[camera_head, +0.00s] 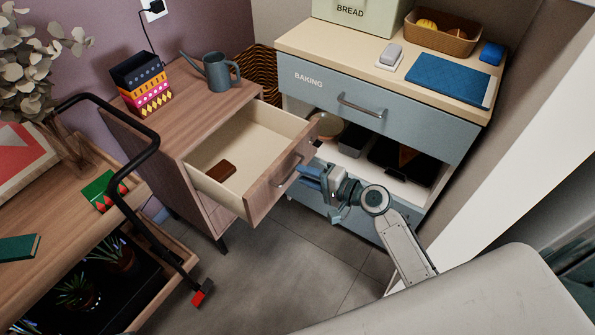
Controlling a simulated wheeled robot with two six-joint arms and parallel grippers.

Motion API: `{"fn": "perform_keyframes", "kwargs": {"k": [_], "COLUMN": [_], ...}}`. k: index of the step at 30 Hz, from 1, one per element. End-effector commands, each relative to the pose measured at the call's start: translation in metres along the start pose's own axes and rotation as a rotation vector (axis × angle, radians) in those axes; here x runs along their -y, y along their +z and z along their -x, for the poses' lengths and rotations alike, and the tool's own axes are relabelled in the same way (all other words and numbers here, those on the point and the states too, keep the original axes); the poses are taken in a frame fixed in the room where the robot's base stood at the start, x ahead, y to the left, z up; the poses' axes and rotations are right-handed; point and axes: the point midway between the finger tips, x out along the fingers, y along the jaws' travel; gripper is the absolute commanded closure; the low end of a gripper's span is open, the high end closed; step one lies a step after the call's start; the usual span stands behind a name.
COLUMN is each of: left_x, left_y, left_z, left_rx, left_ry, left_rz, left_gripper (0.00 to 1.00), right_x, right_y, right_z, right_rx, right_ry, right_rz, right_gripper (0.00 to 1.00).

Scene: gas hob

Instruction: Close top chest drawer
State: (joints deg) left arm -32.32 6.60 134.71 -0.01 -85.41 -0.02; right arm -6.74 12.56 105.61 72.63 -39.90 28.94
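The wooden chest (190,125) stands left of centre. Its top drawer (258,200) is pulled well out, with a small brown item (222,172) inside on the pale bottom. The drawer front carries a metal bar handle (290,172). My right gripper (312,176) is beside the right part of the drawer front, near the handle. Its blue fingers point left toward the front. I cannot tell whether they touch it or how far apart they are. My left gripper is not in view.
A blue-grey cabinet (400,125) marked BAKING stands close on the right, with an open shelf below its drawer. A watering can (218,72) and a patterned box (145,85) stand on the chest. A black-railed trolley (150,150) is at the left. Grey floor (290,270) is clear in front.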

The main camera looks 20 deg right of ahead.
Motion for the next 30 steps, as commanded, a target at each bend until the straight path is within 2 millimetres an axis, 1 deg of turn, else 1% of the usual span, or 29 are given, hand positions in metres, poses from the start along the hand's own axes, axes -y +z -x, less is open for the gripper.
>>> {"fn": "perform_keyframes", "kwargs": {"k": [1,3,6,10,17,19,22,30], "left_x": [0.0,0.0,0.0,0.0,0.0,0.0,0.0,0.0], "left_y": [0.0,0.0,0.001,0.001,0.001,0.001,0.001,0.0], "left_z": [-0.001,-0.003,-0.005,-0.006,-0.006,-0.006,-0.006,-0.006], "left_rx": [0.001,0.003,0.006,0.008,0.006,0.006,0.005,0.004], "left_ry": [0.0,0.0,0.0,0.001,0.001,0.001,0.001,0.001], "left_rz": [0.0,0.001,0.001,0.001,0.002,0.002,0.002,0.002], "left_gripper": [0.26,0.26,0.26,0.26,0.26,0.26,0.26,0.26], "right_x": [0.002,0.001,0.0,0.0,0.0,0.0,0.0,0.0], "right_y": [0.0,0.0,0.0,0.0,0.0,0.0,0.0,0.0], "right_z": [-0.009,-0.018,-0.027,-0.032,-0.032,-0.032,-0.032,-0.033], "right_rx": [0.0,-0.001,-0.001,0.0,0.0,0.0,0.0,0.0], "right_ry": [-0.003,-0.002,0.0,0.0,0.001,0.001,0.001,0.001], "right_rz": [-0.002,0.0,0.0,0.001,0.002,0.002,0.002,0.002], "right_gripper": [0.71,0.71,0.71,0.71,0.71,0.8,1.0,1.0]}}
